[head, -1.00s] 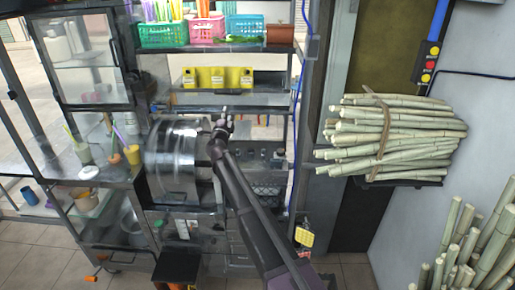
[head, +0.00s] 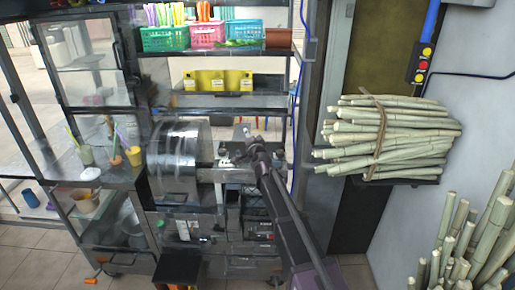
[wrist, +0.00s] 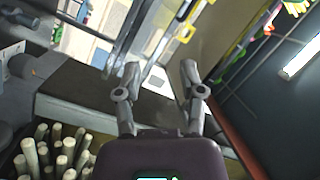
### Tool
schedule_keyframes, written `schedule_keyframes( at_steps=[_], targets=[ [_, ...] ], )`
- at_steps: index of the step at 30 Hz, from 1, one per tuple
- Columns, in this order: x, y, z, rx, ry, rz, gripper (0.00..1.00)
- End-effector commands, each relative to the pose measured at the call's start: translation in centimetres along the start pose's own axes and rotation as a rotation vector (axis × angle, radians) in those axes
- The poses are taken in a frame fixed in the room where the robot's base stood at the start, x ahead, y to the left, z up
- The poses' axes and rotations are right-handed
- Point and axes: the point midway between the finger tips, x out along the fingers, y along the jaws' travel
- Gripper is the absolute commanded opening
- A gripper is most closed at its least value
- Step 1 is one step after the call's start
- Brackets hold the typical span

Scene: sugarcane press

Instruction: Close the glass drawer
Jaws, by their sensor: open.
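My gripper (head: 246,143) is in front of the metal counter, right of the shiny drum of the press, in the head view. In the wrist view its two fingers (wrist: 160,78) are spread apart with nothing between them. Below the counter, behind my arm, is a dark unit with a crate-like grid and drawer fronts (head: 258,232). I cannot tell which part is the glass drawer or how far it stands out, as my arm hides part of that area. I see no contact between my gripper and a drawer.
The steel drum (head: 173,165) stands left of my gripper. A yellow holder (head: 218,80) and coloured baskets (head: 207,34) are on shelves above. A sugarcane bundle (head: 385,138) lies on a rack at right; more canes (head: 470,245) stand at lower right. A black stool (head: 177,268) stands in front.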

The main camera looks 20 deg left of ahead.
Motion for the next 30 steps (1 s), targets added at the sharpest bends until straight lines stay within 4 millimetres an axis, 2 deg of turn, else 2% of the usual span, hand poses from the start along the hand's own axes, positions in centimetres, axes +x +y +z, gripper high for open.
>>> schedule_keyframes(
  at_steps=[3,12,30],
  targets=[
    [-1.2,1.3,-0.3,-0.034,-0.04,0.019,0.51],
    [-2.8,3.3,-0.8,-0.089,-0.111,0.053,0.51],
    [-3.3,3.9,-1.0,-0.105,-0.132,0.064,0.51]
  ],
)
